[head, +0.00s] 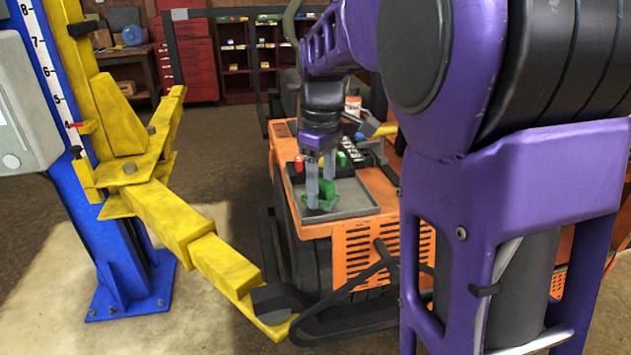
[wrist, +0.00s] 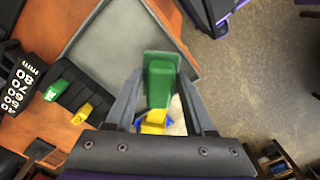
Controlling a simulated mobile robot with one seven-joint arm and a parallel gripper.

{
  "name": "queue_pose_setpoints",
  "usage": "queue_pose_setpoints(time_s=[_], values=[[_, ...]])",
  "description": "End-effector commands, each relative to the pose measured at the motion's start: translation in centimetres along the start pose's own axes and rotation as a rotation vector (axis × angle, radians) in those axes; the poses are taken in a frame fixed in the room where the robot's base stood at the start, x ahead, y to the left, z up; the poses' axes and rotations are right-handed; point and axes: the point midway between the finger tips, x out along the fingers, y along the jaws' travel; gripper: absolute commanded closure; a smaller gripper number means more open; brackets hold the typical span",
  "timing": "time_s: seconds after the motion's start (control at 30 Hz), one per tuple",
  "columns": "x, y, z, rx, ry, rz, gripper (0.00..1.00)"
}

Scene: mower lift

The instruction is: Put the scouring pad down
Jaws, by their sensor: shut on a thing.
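The green scouring pad (head: 328,189) is between the fingers of my gripper (head: 321,192), low over the grey tray (head: 357,200) on the orange machine. In the wrist view the pad (wrist: 160,80) sits between both fingertips (wrist: 159,86), and my gripper is shut on it. The tray (wrist: 118,40) lies beyond the pad there, with its bare floor and raised rim showing. I cannot tell whether the pad touches the tray. A finger hides part of the pad in the head view.
A yellow lift arm (head: 190,235) reaches in from the blue post (head: 95,220) at left. A small yellow thing (wrist: 153,121) shows near my palm. Most of the tray floor is clear.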

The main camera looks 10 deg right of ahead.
Motion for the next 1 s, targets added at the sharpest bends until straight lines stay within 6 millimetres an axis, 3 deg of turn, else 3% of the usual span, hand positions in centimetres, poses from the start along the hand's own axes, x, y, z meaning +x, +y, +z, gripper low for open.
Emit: queue_pose_setpoints(time_s=[0.03, 0.07, 0.2, 0.57, 0.77, 1.0], values=[[0.2, 0.0, 0.0, 0.000, 0.000, 0.000, 1.00], [0.1, 0.0, 0.0, 0.000, 0.000, 0.000, 0.41], [0.1, 0.0, 0.0, 0.000, 0.000, 0.000, 0.16], [-0.5, 0.0, 0.0, -0.001, 0.000, 0.000, 0.16], [-3.7, 0.1, -0.1, 0.000, 0.003, 0.003, 0.16], [-9.2, 0.1, -0.1, 0.000, 0.002, 0.003, 0.16]])
